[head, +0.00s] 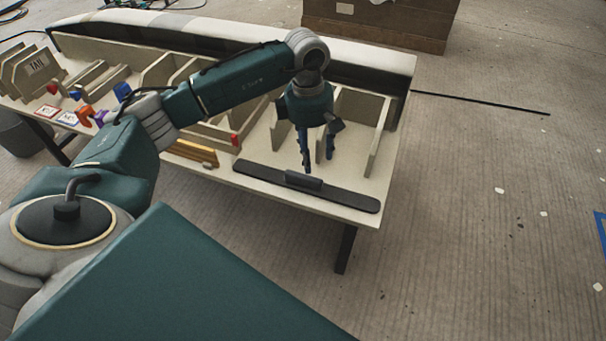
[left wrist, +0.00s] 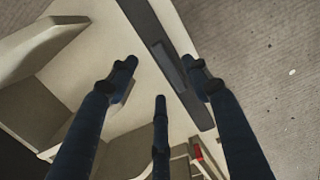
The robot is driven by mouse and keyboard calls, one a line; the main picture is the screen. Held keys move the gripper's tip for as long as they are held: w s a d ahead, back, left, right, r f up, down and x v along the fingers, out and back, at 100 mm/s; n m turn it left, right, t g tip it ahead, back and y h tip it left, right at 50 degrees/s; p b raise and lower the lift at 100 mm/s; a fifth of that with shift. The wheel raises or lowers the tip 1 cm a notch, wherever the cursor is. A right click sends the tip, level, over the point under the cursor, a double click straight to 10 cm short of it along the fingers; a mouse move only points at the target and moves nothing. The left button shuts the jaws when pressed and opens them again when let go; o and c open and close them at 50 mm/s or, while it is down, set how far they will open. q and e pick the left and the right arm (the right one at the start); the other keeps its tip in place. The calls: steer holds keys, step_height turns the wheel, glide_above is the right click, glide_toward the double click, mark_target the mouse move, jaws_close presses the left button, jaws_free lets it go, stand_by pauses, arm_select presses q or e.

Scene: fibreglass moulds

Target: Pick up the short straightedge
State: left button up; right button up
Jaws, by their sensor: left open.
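The short straightedge (head: 345,196) is a long dark bar with a raised block handle (head: 304,180) at its middle. It lies flat along the front edge of the workbench. My left gripper (head: 318,164) is open and empty, pointing down just above and behind the handle. In the left wrist view my left gripper's fingers (left wrist: 160,75) are spread apart, and the straightedge (left wrist: 141,22) runs diagonally beyond them, with its handle near the right finger. I cannot tell the exact height gap. My right gripper is not in view.
The workbench (head: 262,184) has upright pale ribs (head: 378,140) close behind the gripper. A yellow bar (head: 193,152) lies left of the straightedge. Coloured clamps (head: 86,115) and small cards stand further left. A wooden crate (head: 380,25) is behind; the floor at right is mostly clear.

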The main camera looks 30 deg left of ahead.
mark_target(304, 174)
arm_select(q)
steer(key=a, duration=0.1)
steer(key=a+y, duration=0.1)
steer(key=shift+s+a+f, duration=0.2)
steer(key=shift+a+f, duration=0.15)
steer(key=shift+f, duration=0.05)
step_height(304, 174, down, 4)
steer(key=shift+r+b, duration=0.15)
steer(key=shift+b, duration=0.3)
step_height(304, 174, down, 5)
steer(key=shift+d+r+b, duration=0.1)
steer(key=shift+b, duration=0.4)
steer(key=shift+f, duration=0.5)
steer(key=c, duration=1.2)
steer(key=shift+w+r, duration=0.1)
jaws_close()
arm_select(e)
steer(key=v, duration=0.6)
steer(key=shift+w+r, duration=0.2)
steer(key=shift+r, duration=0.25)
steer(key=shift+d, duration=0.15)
